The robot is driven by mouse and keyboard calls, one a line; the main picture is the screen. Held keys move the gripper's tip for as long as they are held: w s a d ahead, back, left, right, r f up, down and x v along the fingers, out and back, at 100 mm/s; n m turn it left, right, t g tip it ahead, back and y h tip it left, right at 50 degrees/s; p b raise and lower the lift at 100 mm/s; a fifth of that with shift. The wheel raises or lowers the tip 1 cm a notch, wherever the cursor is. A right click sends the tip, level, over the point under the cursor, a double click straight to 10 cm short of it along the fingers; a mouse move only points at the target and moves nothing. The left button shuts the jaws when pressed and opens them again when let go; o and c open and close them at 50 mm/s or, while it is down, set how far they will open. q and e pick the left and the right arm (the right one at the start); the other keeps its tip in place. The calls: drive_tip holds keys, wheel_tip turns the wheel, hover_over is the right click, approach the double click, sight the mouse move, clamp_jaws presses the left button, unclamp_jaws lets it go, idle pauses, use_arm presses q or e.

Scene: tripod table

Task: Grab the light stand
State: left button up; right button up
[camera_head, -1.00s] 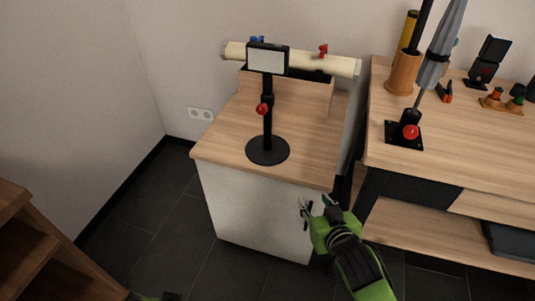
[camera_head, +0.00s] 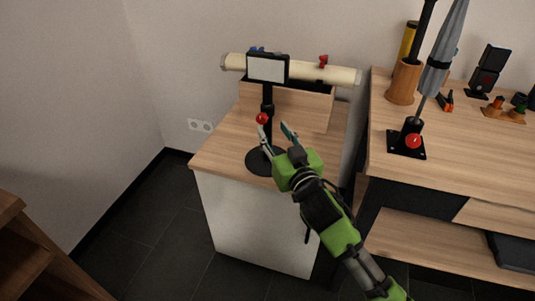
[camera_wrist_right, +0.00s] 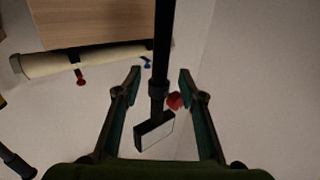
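The light stand (camera_head: 268,98) has a black pole, a flat rectangular light panel (camera_head: 267,69), a red knob (camera_head: 262,119) and a round black base. It stands upright on the wooden top of a white cabinet. My green right gripper (camera_head: 276,132) is open at the stand, level with the lower pole, and covers part of it. In the right wrist view the stand's pole (camera_wrist_right: 161,50) runs between the two spread fingers of the right gripper (camera_wrist_right: 160,75), and I see no finger touching it. My left gripper is not in view.
A cream roll (camera_head: 338,75) lies across a wooden box (camera_head: 308,98) behind the stand. A workbench (camera_head: 470,155) on the right holds a closed grey umbrella-like item (camera_head: 442,50) and small tools. Wooden shelving (camera_head: 30,255) stands at the lower left.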

sight(269, 125)
drive_tip(key=x, duration=0.2)
drive_tip(key=b+x, duration=0.1)
drive_tip(key=x, duration=0.2)
drive_tip(key=shift+w+a+f, duration=0.15)
drive_tip(key=shift+w+f, duration=0.05)
drive_tip(key=shift+f, duration=0.05)
clamp_jaws()
drive_tip(key=shift+r, duration=0.2)
